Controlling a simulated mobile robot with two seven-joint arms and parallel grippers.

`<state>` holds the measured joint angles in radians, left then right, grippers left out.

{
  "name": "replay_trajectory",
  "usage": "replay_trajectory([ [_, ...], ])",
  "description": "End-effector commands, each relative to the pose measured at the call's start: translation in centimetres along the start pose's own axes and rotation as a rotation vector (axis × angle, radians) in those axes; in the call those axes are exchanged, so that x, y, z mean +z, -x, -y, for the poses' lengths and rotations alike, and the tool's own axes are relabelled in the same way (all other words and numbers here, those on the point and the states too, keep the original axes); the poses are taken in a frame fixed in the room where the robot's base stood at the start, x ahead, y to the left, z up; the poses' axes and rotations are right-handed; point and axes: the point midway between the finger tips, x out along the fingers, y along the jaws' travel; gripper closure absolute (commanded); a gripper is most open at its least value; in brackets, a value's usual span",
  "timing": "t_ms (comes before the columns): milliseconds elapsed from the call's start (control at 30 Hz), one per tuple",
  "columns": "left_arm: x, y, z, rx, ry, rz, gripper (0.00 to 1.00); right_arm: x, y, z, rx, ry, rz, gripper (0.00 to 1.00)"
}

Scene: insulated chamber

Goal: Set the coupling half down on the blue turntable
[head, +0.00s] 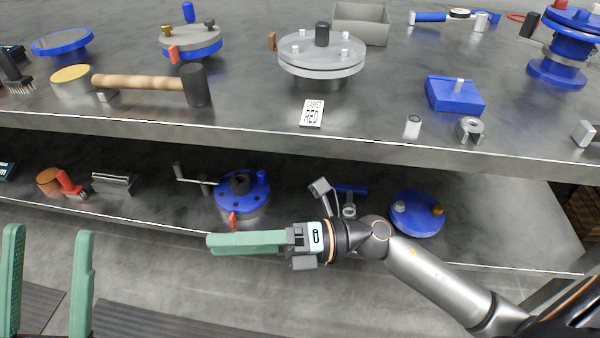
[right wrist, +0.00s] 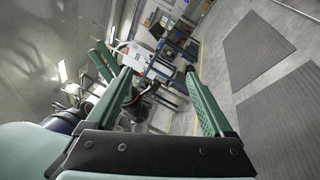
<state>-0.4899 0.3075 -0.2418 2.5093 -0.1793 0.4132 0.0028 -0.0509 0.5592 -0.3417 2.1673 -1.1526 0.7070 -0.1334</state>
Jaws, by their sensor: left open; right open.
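A small grey C-shaped piece (head: 470,129), which looks like the coupling half, lies near the front edge of the upper bench top at the right. A plain blue disc on a low base (head: 62,43) stands at the upper left; it may be the blue turntable, but other blue-topped round stands are in view. My left gripper (head: 48,272) is open and empty at the lower left, in front of the bench. My right gripper (head: 212,243) is in front of the lower shelf, far from the grey piece. In the right wrist view its fingers (right wrist: 160,88) are apart with nothing between them.
The upper top bears a mallet (head: 145,83), a grey round stand (head: 320,60), a blue block (head: 455,95) and a stacked blue stand (head: 565,45). The lower shelf holds a blue flanged part (head: 243,185) and a blue disc (head: 417,214). The floor in front is open.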

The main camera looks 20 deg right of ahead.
Motion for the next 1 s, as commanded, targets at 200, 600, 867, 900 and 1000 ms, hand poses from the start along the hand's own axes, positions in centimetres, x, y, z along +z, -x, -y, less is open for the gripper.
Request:
replay_trajectory([
  [200, 0.0, 0.0, 0.0, 0.000, -0.001, -0.002, 0.41, 1.4, 2.2, -9.9, 0.454, -0.599, 0.245, 0.14],
  [600, -0.1, 0.0, 0.0, 0.000, -0.002, -0.003, 0.41, 4.4, 7.3, -13.8, 0.818, -1.127, 0.408, 0.14],
  [867, -0.1, 0.0, 0.0, 0.000, -0.002, -0.003, 0.41, 4.4, 7.3, -13.8, 0.820, -1.129, 0.407, 0.14],
  [900, -0.1, 0.0, 0.0, 0.000, -0.002, -0.003, 0.41, 4.4, 7.3, -13.8, 0.819, -1.129, 0.407, 0.14],
  [1000, -0.1, 0.0, 0.1, -0.001, -0.002, -0.003, 0.41, 4.4, 7.3, -13.8, 0.819, -1.128, 0.406, 0.14],
])
